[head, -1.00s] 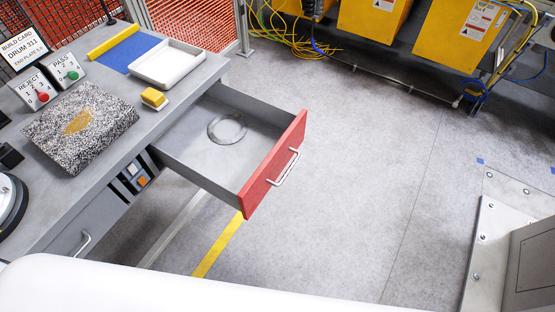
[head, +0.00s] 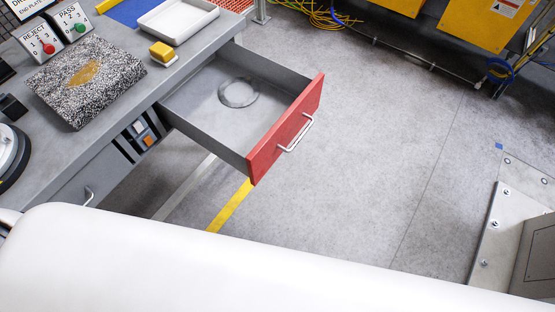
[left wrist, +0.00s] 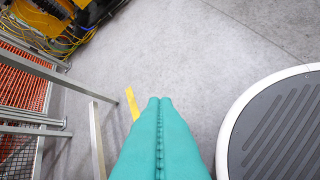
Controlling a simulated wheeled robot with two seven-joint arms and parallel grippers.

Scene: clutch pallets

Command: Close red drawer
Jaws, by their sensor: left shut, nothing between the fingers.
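The red drawer (head: 287,130) stands pulled out from the grey workbench at the upper middle of the head view. It has a red front, a pale bar handle (head: 296,133) and grey walls. My left gripper (left wrist: 160,100) shows in the left wrist view as two teal fingers pressed together, empty, above bare floor. The drawer does not show in that view. In the head view neither gripper is seen; a white arm link of mine crosses the bottom.
The bench (head: 80,150) carries a granite slab (head: 85,80), a white tray (head: 177,18), a yellow sponge-like block (head: 162,52) and reject and pass boxes. Yellow machines (head: 495,22) stand at the back right. Floor right of the drawer is clear. A metal frame (left wrist: 45,75) shows in the left wrist view.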

